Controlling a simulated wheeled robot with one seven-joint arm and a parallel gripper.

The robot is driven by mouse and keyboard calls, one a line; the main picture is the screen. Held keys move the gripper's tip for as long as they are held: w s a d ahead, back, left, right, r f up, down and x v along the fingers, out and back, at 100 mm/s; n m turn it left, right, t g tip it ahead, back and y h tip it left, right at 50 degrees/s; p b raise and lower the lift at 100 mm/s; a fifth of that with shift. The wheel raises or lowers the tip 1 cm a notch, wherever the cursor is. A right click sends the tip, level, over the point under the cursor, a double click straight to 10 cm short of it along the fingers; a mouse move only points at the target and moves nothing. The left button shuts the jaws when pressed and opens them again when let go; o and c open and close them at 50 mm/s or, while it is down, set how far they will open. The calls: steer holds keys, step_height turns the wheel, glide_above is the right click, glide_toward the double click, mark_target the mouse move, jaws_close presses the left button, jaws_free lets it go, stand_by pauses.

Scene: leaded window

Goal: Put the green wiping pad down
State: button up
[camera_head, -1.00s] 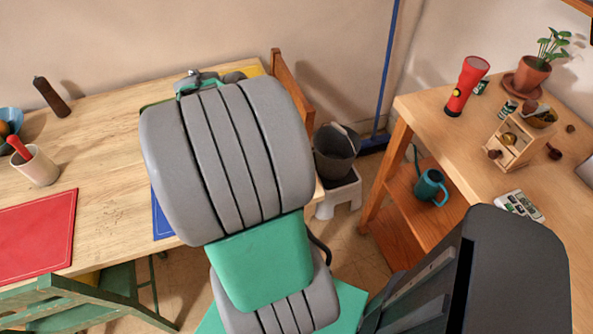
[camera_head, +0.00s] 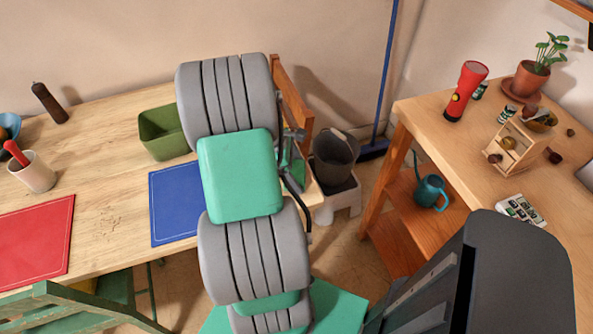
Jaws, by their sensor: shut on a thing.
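My gripper (camera_head: 293,135) shows only in part, as a small grey metal piece beside my arm near the right end of the left table. My own thick arm hides most of it and its fingertips. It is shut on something. A narrow green patch (camera_head: 290,165) shows just below it, between my arm and the table's end. It fits the green wiping pad, but my own arm has green parts too, so I cannot tell for sure. Whether it touches the table is hidden.
The wooden table (camera_head: 105,255) holds a blue mat (camera_head: 177,205), a red mat (camera_head: 35,240), a green bin (camera_head: 163,133), a white cup (camera_head: 34,170) and crumbs (camera_head: 110,212). A dark bucket (camera_head: 335,155) stands past its right end. A wooden workbench (camera_head: 450,150) is at right.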

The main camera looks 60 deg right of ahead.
steer(key=o, duration=0.9)
steer(key=shift+f, duration=0.15)
steer(key=p+v, duration=0.1)
steer(key=v, duration=1.1)
steer(key=w+a+r+m+t+h, duration=0.1)
steer(key=w+a+r+t, duration=0.15)
steer(key=w+a, duration=0.65)
steer(key=w+a+r+m+t+y, duration=0.1)
steer(key=a, duration=0.8)
steer(key=a+r+m+t+y, duration=0.1)
steer(key=a+t, duration=0.1)
steer(key=a, duration=0.7)
steer(key=w+a+r+m+t, duration=0.1)
steer(key=a, duration=0.8)
steer(key=shift+w+a+r+t+y, duration=0.1)
steer(key=shift+w+r+t+y, duration=0.25)
steer(key=shift+y, duration=0.05)
